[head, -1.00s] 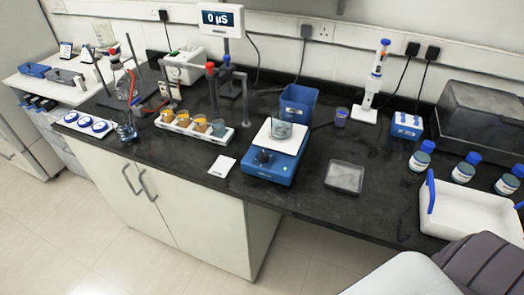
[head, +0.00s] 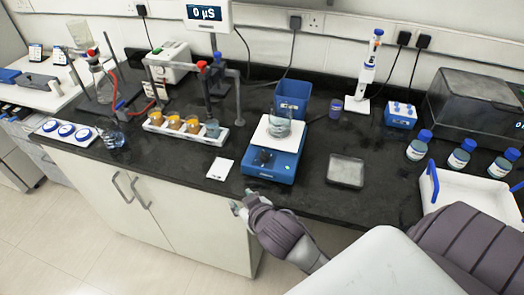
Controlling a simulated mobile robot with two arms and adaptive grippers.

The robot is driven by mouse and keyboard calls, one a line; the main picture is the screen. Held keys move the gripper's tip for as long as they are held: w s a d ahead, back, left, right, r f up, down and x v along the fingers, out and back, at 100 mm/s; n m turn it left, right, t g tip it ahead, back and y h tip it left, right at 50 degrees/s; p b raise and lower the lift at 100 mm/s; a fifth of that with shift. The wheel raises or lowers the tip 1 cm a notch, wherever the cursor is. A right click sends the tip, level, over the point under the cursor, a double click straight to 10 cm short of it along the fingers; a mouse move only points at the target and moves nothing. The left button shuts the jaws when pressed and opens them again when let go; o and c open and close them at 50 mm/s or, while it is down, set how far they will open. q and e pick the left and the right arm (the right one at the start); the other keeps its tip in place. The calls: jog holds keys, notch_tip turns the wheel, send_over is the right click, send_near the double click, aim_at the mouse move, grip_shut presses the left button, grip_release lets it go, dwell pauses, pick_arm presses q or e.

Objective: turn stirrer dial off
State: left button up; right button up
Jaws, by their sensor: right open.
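The blue stirrer (head: 273,167) stands near the front of the dark bench, with a white top plate carrying a glass beaker (head: 280,127). Its dark dial (head: 263,157) is on the front face, beside a small green light. My right gripper (head: 238,204) is open and empty, in front of the bench edge, below and to the left of the stirrer and apart from it. My left gripper is not in view.
A white card (head: 220,169) lies left of the stirrer and a grey square dish (head: 346,171) lies right of it. A white rack with several cups (head: 186,127) stands to the left. A white tray (head: 470,190) with blue handles sits at the right.

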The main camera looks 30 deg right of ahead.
jog(key=w+a+r+n+t+y, duration=0.25)
jog(key=w+r+t, duration=0.2)
jog(key=r, duration=0.45)
jog(key=w+a+r+n+t+y, duration=0.2)
jog(key=w+a+r+t+y, duration=0.15)
jog(key=w+r, duration=0.4)
jog(key=s+a+r+n+g+y, duration=0.3)
jog(key=a+r+n+g+y, duration=0.1)
jog(key=a+r+n+y, duration=0.55)
jog(key=n+g+h, duration=0.1)
jog(key=g+h, duration=1.4)
send_over(265, 152)
notch_tip(265, 152, down, 8)
notch_tip(265, 152, down, 12)
jog(key=p, duration=0.3)
jog(key=shift+p, duration=0.35)
jog(key=shift+f, duration=0.75)
